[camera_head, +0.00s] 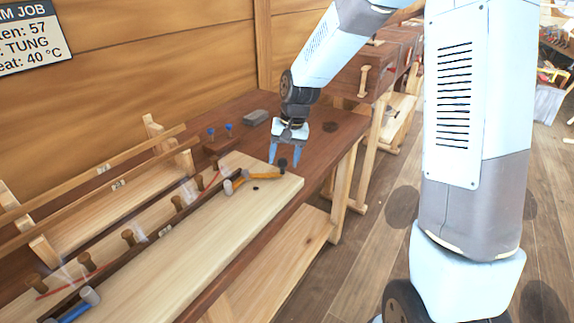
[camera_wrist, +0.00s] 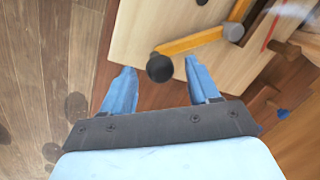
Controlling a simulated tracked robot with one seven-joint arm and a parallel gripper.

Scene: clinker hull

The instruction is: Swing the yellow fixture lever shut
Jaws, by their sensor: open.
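The yellow fixture lever (camera_head: 262,175) lies at the far end of the pale board (camera_head: 225,218) in the head view. It also shows in the wrist view (camera_wrist: 195,42), with a grey pivot (camera_wrist: 233,31) at one end and a black ball knob (camera_wrist: 160,68) at the other. The lever sticks out at an angle from the dark strip along the board. My gripper (camera_head: 285,161) is open and empty above the board's far end.
A blue lever (camera_head: 75,308) sits at the board's near end. Several brown knobs (camera_head: 129,237) line the strip. Blue-topped pegs (camera_head: 229,130) and a grey block (camera_head: 256,117) stand behind on the brown bench (camera_head: 330,125). Floor is open to the right.

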